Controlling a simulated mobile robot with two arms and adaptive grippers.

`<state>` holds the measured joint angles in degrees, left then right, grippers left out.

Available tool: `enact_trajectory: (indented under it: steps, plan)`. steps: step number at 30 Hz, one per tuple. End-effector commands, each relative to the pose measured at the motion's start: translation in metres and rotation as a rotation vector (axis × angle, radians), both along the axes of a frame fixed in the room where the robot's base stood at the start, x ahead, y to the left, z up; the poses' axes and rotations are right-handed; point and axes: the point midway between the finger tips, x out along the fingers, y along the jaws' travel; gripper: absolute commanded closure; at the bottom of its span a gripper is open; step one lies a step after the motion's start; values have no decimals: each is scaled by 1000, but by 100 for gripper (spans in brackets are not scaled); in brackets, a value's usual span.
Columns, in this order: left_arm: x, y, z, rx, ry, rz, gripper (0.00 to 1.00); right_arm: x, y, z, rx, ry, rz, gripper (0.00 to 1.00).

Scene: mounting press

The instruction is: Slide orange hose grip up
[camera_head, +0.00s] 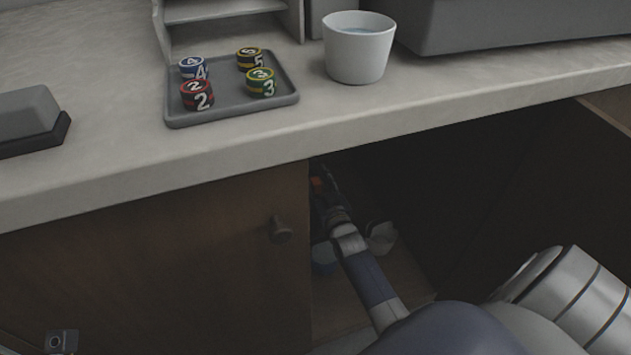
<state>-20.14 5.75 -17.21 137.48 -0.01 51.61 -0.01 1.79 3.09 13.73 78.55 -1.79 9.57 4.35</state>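My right arm reaches down into the dark open cabinet under the counter. Its gripper (324,198) is inside, just right of the closed door's edge, small and in deep shadow. A small orange patch (317,183) shows at the gripper's far end; it may be the orange hose grip, but its shape and any hose are too dark to make out. I cannot tell whether the fingers are around it, touching it or only beside it.
The closed wooden door (160,260) with a round knob (281,230) stands left of my arm. The counter edge (230,150) overhangs the opening. A grey tray (230,116) with several numbered pieces and a white cup (357,58) stand on top. Pale and blue items lie inside the cabinet.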

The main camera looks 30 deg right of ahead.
Motion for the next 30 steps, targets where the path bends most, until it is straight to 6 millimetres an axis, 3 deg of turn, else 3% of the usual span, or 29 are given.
enact_trajectory:
  steps: [8,13,30]
  plan:
    - [0,0,1,-1,-3,0,100,-2,0,-4,2,8,0,60]
    - [0,0,1,-1,-3,1,100,-13,3,-5,2,10,0,60]
    - [0,0,0,0,-1,0,100,-106,25,-5,3,9,-1,60]
